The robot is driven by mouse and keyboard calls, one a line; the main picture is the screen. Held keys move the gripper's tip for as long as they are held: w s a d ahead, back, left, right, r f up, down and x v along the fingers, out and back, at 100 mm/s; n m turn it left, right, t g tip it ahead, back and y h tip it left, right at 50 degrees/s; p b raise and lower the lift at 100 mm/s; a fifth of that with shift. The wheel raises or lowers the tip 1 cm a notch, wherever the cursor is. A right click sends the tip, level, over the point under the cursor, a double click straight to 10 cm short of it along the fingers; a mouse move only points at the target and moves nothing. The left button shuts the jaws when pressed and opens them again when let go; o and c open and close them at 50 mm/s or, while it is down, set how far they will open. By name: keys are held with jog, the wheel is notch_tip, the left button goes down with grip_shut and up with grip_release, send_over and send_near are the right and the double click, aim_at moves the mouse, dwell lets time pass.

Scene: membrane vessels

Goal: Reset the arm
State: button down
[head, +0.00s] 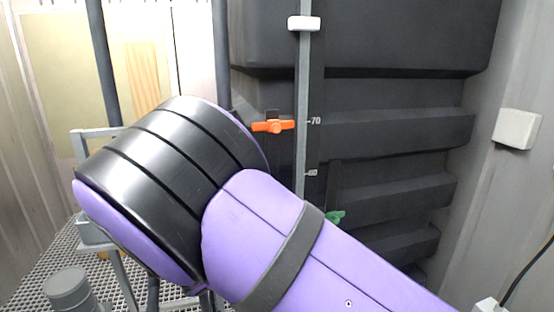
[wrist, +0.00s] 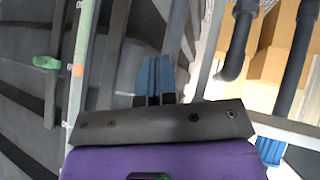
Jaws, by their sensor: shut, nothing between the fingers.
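My gripper (wrist: 154,62) shows in the wrist view, with its two blue fingers together and nothing between them. It points up the picture, past the dark mounting bar, in front of dark vessel ribs and a grey post. It touches nothing that I can make out. In the head view my purple and black arm fills the lower middle, and the gripper itself is not seen there. The arm hides part of the dark ribbed vessel (head: 400,120) and its lower fittings.
A level tube (head: 303,80) with marks stands on the vessel, beside an orange handle (head: 273,126). A green handle (head: 335,217) is lower, close to my arm's outline; a green handle also shows in the wrist view (wrist: 46,62). Dark pipes (wrist: 240,40) stand at the right there.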

jog(key=w+d+r+m+g+h, duration=0.1)
jog(key=w+d+r+m+g, duration=0.15)
jog(key=d+r, duration=1.9)
jog(key=s+d+r+m+g+y, duration=0.1)
jog(key=s+d+r, duration=0.4)
jog(key=d, duration=0.3)
jog(key=s+d+r+m+g, duration=0.1)
jog(key=s+d+r, duration=0.35)
jog(key=d, duration=0.25)
jog(key=s+d+r+n+y, duration=0.1)
jog(key=s+d+r, duration=0.2)
jog(key=s, duration=0.7)
jog(key=s+d+r+n+y, duration=0.1)
jog(key=s+d+r, duration=0.2)
jog(key=s, duration=0.7)
jog(key=shift+s+d+r+t, duration=0.15)
jog(key=shift+s+d+t, duration=0.25)
jog(key=shift+d, duration=0.5)
